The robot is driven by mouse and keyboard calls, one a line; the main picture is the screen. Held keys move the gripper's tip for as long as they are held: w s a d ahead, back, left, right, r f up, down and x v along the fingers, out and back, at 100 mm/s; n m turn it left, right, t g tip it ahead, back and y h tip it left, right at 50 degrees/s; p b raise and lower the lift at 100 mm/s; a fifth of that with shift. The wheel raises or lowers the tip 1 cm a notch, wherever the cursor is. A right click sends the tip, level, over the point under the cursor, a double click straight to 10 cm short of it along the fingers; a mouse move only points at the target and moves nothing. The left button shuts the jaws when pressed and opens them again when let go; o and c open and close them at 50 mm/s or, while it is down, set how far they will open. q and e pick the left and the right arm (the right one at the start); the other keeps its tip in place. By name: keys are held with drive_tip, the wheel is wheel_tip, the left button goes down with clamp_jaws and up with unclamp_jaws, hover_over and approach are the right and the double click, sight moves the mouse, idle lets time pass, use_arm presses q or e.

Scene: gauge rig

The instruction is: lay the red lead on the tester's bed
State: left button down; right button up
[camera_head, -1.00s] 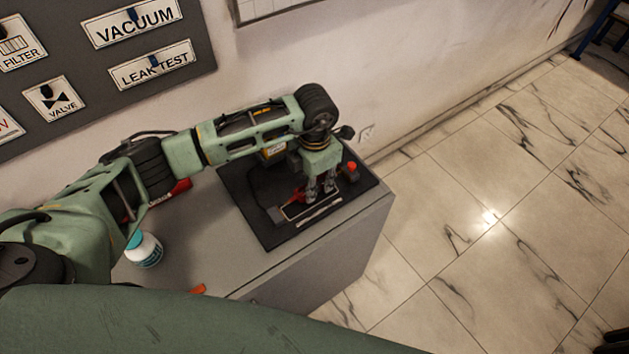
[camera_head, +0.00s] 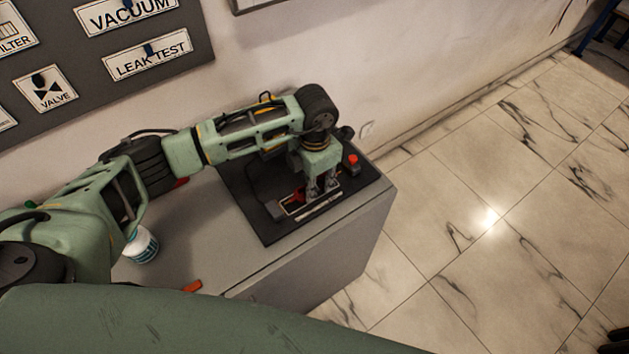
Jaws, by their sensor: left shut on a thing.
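The tester (camera_head: 262,181) is a dark unit on a black base on the grey cabinet, with a red button (camera_head: 352,159) at its right. Its bed, a pale-edged slot (camera_head: 318,208), lies at the front. My left gripper (camera_head: 319,192) points down over the bed and is shut on the red lead (camera_head: 298,196). A bit of red shows just left of the fingers. The fingers hide most of the lead, and I cannot tell whether it touches the bed. My right gripper is not in view.
A white bottle (camera_head: 141,246) and a small orange-red piece (camera_head: 192,286) stand on the grey cabinet top (camera_head: 215,240) at the left. A wall panel with signs (camera_head: 148,58) is behind. The cabinet's right edge drops to a marble floor (camera_head: 470,190).

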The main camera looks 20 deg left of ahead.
use_arm(q)
drive_tip(key=shift+f, duration=0.35)
drive_tip(key=c, duration=1.4)
unclamp_jaws()
drive_tip(key=shift+o, duration=0.7)
drive_tip(key=o, duration=0.4)
drive_tip(key=shift+c, duration=0.2)
drive_tip(key=shift+r+p, duration=2.2)
drive_tip(key=shift+r, duration=1.8)
